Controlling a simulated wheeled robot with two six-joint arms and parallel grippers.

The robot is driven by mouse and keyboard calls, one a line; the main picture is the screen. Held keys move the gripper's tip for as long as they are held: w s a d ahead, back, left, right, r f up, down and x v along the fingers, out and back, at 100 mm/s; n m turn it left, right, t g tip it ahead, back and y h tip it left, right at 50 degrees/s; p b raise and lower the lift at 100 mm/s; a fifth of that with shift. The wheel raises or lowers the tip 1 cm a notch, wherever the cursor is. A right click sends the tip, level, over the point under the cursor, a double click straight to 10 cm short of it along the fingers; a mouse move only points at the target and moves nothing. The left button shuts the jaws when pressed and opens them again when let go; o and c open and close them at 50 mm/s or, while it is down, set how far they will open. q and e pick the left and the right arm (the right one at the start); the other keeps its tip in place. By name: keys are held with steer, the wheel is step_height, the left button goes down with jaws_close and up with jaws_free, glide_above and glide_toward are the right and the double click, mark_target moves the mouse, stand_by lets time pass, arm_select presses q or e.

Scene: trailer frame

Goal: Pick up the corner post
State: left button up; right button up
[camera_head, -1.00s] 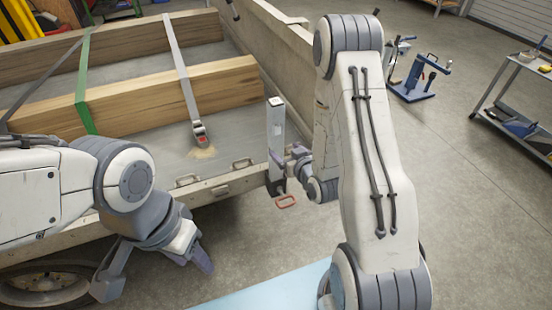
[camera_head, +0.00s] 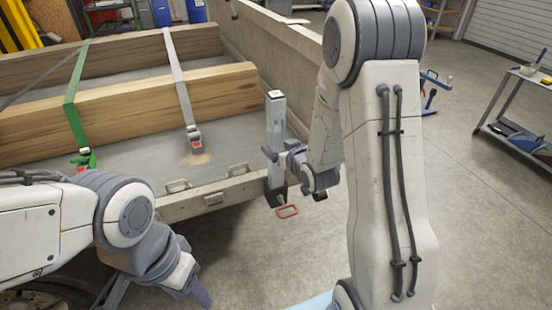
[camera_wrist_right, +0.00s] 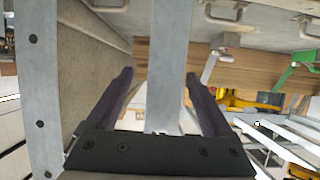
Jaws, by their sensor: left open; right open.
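The corner post (camera_head: 276,118) is an upright grey metal post at the near right corner of the trailer bed. In the right wrist view the corner post (camera_wrist_right: 170,65) runs between the two dark fingers. My right gripper (camera_head: 279,156) is at the post, its open fingers on either side of it; contact cannot be made out. In the right wrist view my right gripper (camera_wrist_right: 158,88) has gaps beside the post. My left gripper (camera_head: 155,298) is open and empty at the lower left, apart from the post and partly cut off by the frame's bottom edge.
A red handle (camera_head: 288,211) sits at the post's foot. The trailer bed (camera_head: 200,155) carries long timber beams (camera_head: 130,105) under a grey strap (camera_head: 182,90) and a green strap (camera_head: 75,110). A trailer side wall (camera_head: 245,50) runs back. A cart (camera_head: 515,115) stands right; floor between is clear.

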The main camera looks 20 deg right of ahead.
mark_target(275, 101)
steer(key=x, duration=0.4)
steer(key=shift+w+a+r, duration=0.1)
steer(key=shift+w+a, duration=0.15)
steer(key=shift+a, duration=0.05)
steer(key=shift+r, duration=0.1)
jaws_close()
step_height(275, 101, up, 18)
steer(key=p, duration=0.3)
steer(key=shift+p, duration=0.3)
